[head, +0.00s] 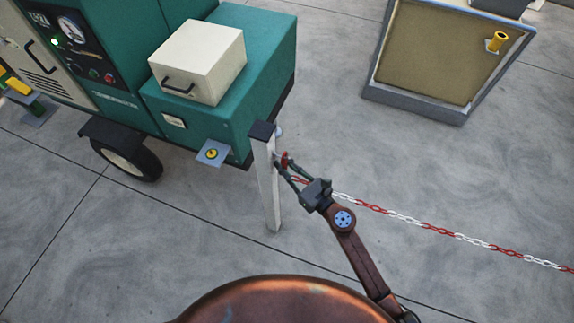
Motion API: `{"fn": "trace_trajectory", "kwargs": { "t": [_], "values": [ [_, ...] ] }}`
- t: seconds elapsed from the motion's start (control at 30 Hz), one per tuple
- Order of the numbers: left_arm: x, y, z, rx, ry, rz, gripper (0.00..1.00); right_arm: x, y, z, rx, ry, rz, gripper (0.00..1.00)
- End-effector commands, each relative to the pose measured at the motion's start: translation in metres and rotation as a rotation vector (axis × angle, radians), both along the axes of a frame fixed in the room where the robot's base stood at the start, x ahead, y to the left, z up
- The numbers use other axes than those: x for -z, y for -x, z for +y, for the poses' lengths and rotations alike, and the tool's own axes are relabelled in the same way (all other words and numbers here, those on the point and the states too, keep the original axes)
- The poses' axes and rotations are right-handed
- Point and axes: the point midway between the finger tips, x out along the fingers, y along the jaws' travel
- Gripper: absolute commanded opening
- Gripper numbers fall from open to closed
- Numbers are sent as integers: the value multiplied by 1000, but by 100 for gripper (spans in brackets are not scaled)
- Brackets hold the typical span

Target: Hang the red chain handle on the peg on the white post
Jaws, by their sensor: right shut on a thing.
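The white post (265,180) with a dark cap stands upright in the middle of the head view, in front of the green trailer unit. My right gripper (284,167) is at the right side of the post, near its upper part. It is shut on the red chain handle (284,160), which shows as a small red piece between the fingertips, close to the post. The peg is too small and covered to make out clearly. A red and white chain (430,226) runs from behind the gripper to the right edge. My left gripper is not in view.
A green wheeled generator (215,125) with a cream box (198,62) on top stands behind and left of the post. A grey-edged tray (420,109) with a yellow fitting (496,41) lies at the back right. The concrete floor between is clear.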

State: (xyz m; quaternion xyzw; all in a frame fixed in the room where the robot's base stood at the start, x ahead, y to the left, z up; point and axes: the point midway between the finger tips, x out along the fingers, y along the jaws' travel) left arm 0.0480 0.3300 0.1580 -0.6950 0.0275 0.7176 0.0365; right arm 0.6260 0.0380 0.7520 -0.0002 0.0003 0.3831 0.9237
Motion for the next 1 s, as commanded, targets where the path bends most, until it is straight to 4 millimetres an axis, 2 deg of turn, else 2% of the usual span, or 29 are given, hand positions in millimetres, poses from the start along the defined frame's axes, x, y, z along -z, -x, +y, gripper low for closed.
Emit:
{"fn": "trace_trajectory", "kwargs": {
  "t": [0.57,1.0],
  "values": [
    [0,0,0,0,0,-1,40,0,-2,7,-1,-1,-1,0],
    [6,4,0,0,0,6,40,8,-1,8,-2,1,1,0]
  ]
}}
